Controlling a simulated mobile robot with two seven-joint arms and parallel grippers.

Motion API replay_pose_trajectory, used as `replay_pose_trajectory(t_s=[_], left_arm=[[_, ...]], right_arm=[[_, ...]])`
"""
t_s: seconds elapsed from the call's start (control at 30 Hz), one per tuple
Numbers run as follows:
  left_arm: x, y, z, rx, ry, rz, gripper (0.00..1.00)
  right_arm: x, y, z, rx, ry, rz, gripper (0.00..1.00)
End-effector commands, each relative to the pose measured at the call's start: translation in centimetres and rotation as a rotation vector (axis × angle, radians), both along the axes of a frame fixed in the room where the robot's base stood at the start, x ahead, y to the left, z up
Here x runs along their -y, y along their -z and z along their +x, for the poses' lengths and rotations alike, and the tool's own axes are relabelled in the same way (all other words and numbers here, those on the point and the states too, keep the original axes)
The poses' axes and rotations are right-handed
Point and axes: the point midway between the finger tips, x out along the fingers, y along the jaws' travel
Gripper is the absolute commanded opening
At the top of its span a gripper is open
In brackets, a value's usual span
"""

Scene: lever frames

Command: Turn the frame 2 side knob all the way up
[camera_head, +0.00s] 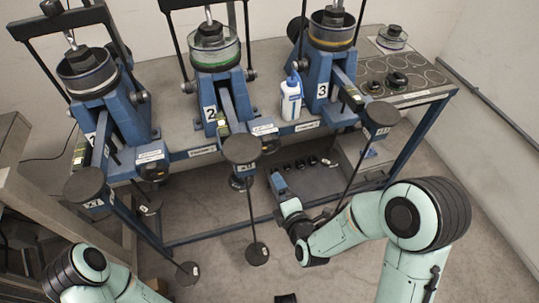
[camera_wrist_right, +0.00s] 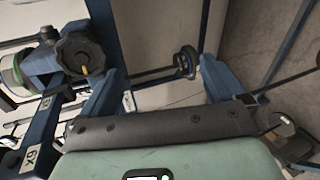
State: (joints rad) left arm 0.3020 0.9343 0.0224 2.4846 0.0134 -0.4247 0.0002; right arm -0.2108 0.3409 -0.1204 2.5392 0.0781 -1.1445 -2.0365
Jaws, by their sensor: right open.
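Frame 2 (camera_head: 212,88) is the middle blue stand on the bench, marked with a 2. A dark round knob (camera_head: 240,183) shows low at its front, partly behind a black lever disc (camera_head: 241,150). A black lobed knob (camera_wrist_right: 82,54) with a yellow mark is close in the right wrist view; it looks like the same one, but I cannot be sure. My right gripper (camera_head: 278,184) is open, to the right of the knob in the head view. Its blue fingers (camera_wrist_right: 160,88) are apart and empty, with the knob beyond and left of the left finger. My left gripper is out of view.
Frame 1 (camera_head: 95,92) stands left and frame 3 (camera_head: 325,67) right. Long levers with black discs, such as the right one (camera_head: 382,112), reach out in front. A white bottle (camera_head: 291,98) stands between frames 2 and 3. Open floor (camera_head: 205,220) lies in front.

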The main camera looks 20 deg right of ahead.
Motion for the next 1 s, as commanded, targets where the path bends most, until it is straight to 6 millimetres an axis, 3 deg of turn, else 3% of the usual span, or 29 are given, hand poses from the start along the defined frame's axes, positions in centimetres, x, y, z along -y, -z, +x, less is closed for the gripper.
replay_pose_trajectory(t_s=[0.1,0.3,0.57,1.0], left_arm=[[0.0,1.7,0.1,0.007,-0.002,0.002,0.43],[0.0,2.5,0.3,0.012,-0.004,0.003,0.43],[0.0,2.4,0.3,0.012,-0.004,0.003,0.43],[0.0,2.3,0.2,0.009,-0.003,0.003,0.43]], right_arm=[[-0.2,-4.1,0.7,0.191,-0.046,-0.230,0.96],[-0.1,-8.0,0.8,0.343,-0.047,-0.454,0.96],[-0.1,-8.6,2.5,0.362,-0.045,-0.490,0.96],[-0.3,-8.5,9.1,0.360,-0.045,-0.488,0.96]])
